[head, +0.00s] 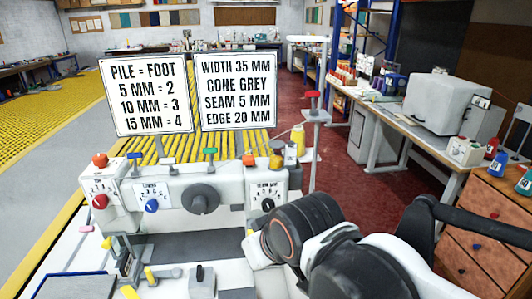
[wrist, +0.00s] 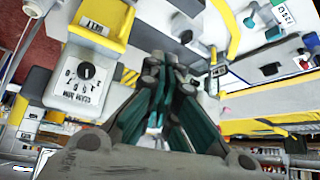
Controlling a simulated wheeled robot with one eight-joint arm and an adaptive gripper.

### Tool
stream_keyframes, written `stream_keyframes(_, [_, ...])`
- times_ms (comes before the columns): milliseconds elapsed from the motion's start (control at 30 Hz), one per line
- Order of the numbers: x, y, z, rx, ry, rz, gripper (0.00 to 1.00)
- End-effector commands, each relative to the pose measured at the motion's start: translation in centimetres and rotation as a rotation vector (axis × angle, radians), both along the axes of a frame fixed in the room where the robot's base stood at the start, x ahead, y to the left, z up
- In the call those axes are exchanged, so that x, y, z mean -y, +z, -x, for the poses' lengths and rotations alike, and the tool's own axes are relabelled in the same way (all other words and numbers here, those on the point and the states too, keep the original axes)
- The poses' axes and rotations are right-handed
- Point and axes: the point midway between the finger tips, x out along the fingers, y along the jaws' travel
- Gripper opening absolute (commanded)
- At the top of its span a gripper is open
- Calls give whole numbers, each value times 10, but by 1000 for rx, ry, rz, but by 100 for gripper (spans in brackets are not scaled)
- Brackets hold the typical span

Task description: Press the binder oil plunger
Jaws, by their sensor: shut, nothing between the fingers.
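The white binding machine (head: 165,190) stands in front of me, with dials on its face and coloured caps on top. An orange cap (head: 248,160) and an amber-brown cap (head: 276,161) sit at its right end. I cannot tell for sure which part is the oil plunger. My gripper shows in the wrist view (wrist: 162,75), shut and empty, with teal inner faces, above the machine. The seam dial (wrist: 86,73) lies to its left there. In the head view my arm hides the gripper.
Two white signs (head: 145,95) (head: 234,92) stand behind the machine. A yellow bottle (head: 290,154) and a red-topped post (head: 313,115) are close to its right end. A wooden drawer unit (head: 485,230) and a workbench (head: 400,120) stand at the right. Red floor (head: 345,170) is clear between.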

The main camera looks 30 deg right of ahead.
Motion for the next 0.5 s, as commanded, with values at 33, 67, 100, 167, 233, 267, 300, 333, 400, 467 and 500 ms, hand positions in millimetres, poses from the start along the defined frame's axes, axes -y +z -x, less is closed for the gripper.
stream_keyframes(33, [0,0,0,0,0,0,0])
stream_keyframes(67, [0,0,0,0,0,0,0])
stream_keyframes(100, [0,0,0,0,0,0,0])
stream_keyframes(167, [0,0,0,0,0,0,0])
stream_keyframes(233, [0,0,0,0,-1,-1,0])
stream_keyframes(267, [0,1,-1,-1,-1,-1,0])
stream_keyframes(300, [0,3,-1,-2,-2,0,0])
stream_keyframes(333, [1,5,-2,-4,-4,-1,0])
stream_keyframes(400, [2,14,-7,-9,-11,-2,0])
stream_keyframes(467, [4,24,-12,-17,-19,-4,0])
stream_keyframes(500, [5,32,-17,-23,-26,-5,0])
